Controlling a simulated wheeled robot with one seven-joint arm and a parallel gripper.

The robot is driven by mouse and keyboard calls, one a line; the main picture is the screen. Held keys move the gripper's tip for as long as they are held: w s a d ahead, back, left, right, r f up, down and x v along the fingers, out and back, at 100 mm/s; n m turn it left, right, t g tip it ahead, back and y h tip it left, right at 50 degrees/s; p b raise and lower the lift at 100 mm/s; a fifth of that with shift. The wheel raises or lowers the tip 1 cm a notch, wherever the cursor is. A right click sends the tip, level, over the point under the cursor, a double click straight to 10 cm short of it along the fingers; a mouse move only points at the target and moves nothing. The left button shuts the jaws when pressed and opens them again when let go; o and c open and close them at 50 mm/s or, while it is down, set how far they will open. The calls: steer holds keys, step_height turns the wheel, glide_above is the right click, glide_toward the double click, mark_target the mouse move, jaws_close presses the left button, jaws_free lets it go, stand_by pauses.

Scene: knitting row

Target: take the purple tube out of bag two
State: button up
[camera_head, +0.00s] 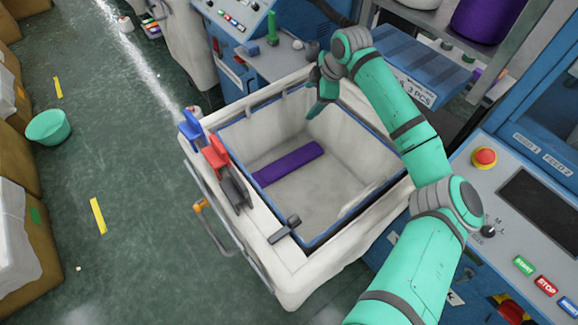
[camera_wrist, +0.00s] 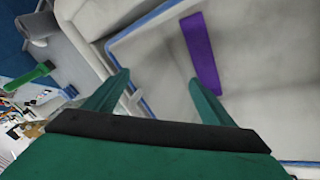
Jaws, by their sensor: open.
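The purple tube (camera_head: 288,163) lies flat on the floor of a white cloth bag (camera_head: 365,147) with a blue rim, set in a wheeled cart. It also shows in the wrist view (camera_wrist: 201,52), beyond my fingers and toward the right one. My gripper (camera_head: 318,108) is at the back of the bag's opening, above the tube and apart from it. In the wrist view my gripper (camera_wrist: 160,88) has its two fingers spread with nothing between them. No number for the bag can be read.
Blue, red and dark clips (camera_head: 215,152) stand on the cart's left rim. A blue machine with a control panel (camera_head: 525,185) is close on the right. A green bowl (camera_head: 48,127) and yellow floor marks are on the left. The floor left of the cart is mostly clear.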

steer(key=s+a+f+n+g+h, duration=0.1)
steer(key=s+a+f+n+g, duration=0.2)
steer(key=f, duration=0.4)
steer(key=s+a+f+n+g+h, duration=0.1)
steer(key=s+a+f+n+h, duration=0.15)
steer(key=a+f, duration=0.35)
glide_above(288, 163)
steer(key=shift+n+y, duration=0.25)
steer(key=shift+n, duration=0.2)
step_height(288, 163, down, 5)
steer(key=shift+a+f, duration=0.1)
steer(key=shift+f, duration=0.1)
steer(key=shift+w+f, duration=0.1)
steer(key=shift+f, duration=3.15)
steer(key=c, duration=1.1)
